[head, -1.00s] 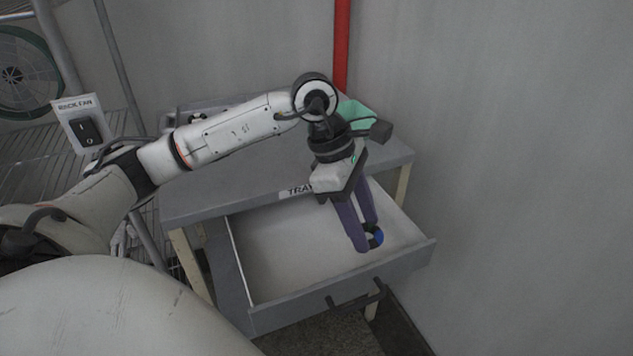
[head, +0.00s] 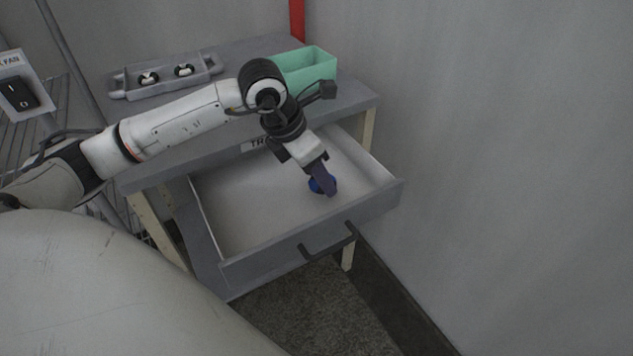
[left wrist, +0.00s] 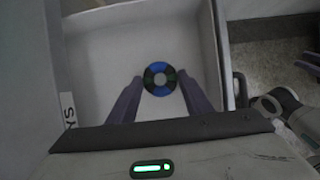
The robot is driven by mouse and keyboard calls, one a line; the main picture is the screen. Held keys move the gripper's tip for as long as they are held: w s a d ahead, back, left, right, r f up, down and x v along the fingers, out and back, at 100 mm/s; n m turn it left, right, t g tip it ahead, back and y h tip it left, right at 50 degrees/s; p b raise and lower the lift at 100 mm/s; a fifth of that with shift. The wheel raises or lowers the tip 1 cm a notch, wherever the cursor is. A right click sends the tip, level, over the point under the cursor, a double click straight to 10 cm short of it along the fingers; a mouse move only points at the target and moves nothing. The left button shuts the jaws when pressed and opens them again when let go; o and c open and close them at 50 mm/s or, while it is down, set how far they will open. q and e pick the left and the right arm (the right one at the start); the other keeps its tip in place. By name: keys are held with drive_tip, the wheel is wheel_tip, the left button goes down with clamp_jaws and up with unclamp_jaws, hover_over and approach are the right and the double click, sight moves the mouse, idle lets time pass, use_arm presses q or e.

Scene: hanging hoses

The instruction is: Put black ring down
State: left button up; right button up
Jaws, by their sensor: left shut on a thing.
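I cannot tell whether the ring touches the drawer floor. Purple finger-like parts, apparently my right gripper (left wrist: 308,67), show at the right edge of the left wrist view; their opening is unclear.
The drawer (head: 240,215) is pulled out, with a pale, otherwise empty floor and a dark handle (head: 328,243). On the tabletop stand a green bin (head: 318,62) and a grey tray (head: 190,84) with two round fittings. A wall is close on the right.

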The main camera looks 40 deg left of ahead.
sight(316, 183)
use_arm(q)
drive_tip(key=shift+f, duration=1.6)
drive_tip(key=o, duration=1)
drive_tip(key=shift+r, duration=0.1)
drive_tip(key=v, duration=1.2)
drive_tip(key=shift+r, duration=0.1)
